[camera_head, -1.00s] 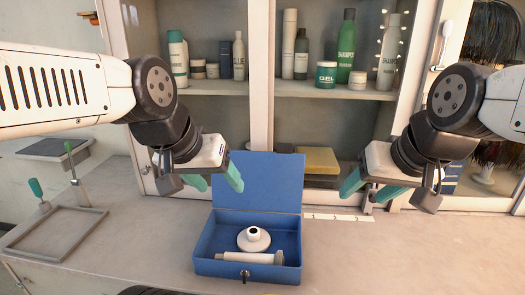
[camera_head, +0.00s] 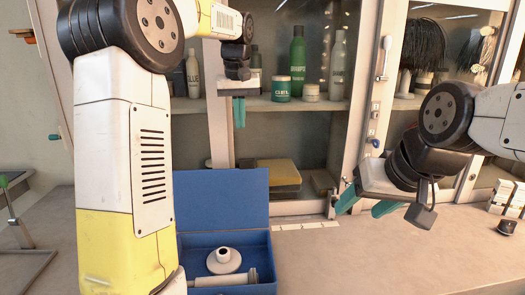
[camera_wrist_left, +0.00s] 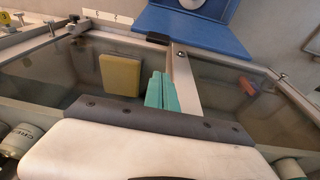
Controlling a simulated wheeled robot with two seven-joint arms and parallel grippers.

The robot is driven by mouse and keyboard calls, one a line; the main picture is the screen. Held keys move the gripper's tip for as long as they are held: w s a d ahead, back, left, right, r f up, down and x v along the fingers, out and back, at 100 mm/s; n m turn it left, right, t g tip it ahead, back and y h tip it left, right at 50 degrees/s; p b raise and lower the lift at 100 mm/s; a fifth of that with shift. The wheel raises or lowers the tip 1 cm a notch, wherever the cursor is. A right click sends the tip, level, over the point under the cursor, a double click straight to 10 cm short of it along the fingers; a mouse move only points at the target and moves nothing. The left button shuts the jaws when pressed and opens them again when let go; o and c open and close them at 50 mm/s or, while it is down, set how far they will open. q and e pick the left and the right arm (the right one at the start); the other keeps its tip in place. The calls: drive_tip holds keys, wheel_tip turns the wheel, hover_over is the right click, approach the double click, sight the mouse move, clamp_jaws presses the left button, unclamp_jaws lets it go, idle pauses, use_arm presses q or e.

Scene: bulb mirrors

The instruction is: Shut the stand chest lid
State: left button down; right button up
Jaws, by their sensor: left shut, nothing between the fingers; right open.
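The blue stand chest (camera_head: 262,243) sits on the counter with its lid (camera_head: 222,205) standing open at the back. A white round base (camera_head: 224,262) and a white cylindrical piece (camera_head: 228,279) lie inside. My left arm hides the chest's left side. My left gripper (camera_head: 239,110) is shut and empty, pointing down above and behind the raised lid, apart from it. In the left wrist view its teal fingers (camera_wrist_left: 160,92) are together, and the blue chest (camera_wrist_left: 190,35) shows at the top. My right gripper (camera_head: 368,203) is open and empty, right of the chest.
A glass-fronted cabinet with bottles and jars (camera_head: 282,90) stands behind the counter. A yellow sponge-like block (camera_head: 278,172) lies behind the lid. A metal frame stand (camera_head: 22,250) is at the left. The counter (camera_head: 350,255) right of the chest is clear.

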use_arm(q)
drive_tip(key=x, duration=0.3)
drive_tip(key=w+x, duration=0.1)
drive_tip(key=x, duration=0.3)
drive_tip(key=d+x, duration=0.1)
drive_tip(key=x, duration=0.3)
drive_tip(key=shift+w+r, duration=0.2)
drive_tip(key=shift+w, duration=0.15)
drive_tip(key=shift+s+d+r, duration=0.1)
drive_tip(key=shift+s+d, duration=0.1)
drive_tip(key=shift+s, duration=0.7)
drive_tip(key=shift+s+d+r, duration=0.15)
drive_tip(key=shift+s+d, duration=0.05)
drive_tip(key=shift+s, duration=0.75)
